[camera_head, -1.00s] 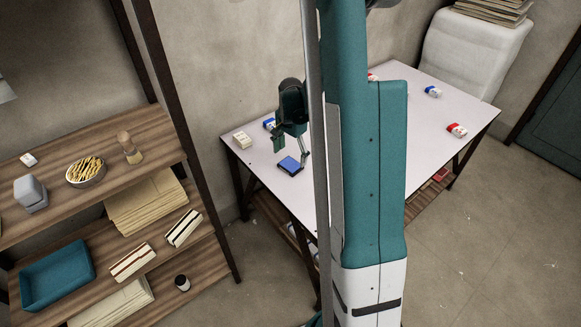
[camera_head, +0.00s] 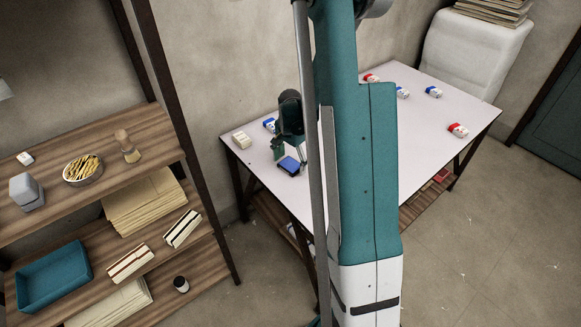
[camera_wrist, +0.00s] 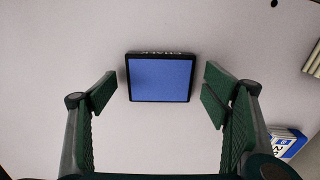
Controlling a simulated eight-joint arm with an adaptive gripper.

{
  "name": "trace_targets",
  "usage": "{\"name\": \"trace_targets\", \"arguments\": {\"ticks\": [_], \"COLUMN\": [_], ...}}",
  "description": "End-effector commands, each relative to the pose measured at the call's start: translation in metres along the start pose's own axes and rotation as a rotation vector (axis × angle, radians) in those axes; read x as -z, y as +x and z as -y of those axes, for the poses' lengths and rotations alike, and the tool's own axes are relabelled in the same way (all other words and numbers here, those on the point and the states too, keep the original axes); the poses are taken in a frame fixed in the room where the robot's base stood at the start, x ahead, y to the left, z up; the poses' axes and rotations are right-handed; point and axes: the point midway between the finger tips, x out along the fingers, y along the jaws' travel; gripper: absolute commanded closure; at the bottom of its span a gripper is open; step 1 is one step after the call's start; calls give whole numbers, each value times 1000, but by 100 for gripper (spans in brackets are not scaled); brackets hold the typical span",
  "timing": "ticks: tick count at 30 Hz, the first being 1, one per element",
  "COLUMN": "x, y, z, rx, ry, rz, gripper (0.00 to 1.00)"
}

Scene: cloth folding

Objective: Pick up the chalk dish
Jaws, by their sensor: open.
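The chalk dish (camera_head: 289,165) is a small dark square tray with a blue inside, lying flat near the left part of the white table. In the wrist view the dish (camera_wrist: 160,79) lies between and a little beyond my fingers, with partly legible lettering on its far rim. My gripper (camera_wrist: 158,95) is open, its two green fingers on either side of the dish with gaps to both edges. In the head view my gripper (camera_head: 287,150) is just above the dish and partly hides it.
A blue-and-white box (camera_wrist: 287,143) is close to the right finger in the wrist view. A pale bundle (camera_head: 241,139) lies at the table's left edge. Red and blue boxes lie farther right, including a red one (camera_head: 458,130). A wooden shelf (camera_head: 150,135) stands at left.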

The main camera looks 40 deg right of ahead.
Motion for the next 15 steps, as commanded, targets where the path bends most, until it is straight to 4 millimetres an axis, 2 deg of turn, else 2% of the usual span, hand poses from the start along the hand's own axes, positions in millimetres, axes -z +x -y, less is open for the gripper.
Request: {"name": "trace_targets", "arguments": {"ticks": [5, 12, 15], "x": [0, 0, 0], "y": [0, 0, 0], "z": [0, 0, 0], "rx": [0, 0, 0], "ry": [0, 0, 0], "rz": [0, 0, 0], "gripper": [25, 57, 58]}}
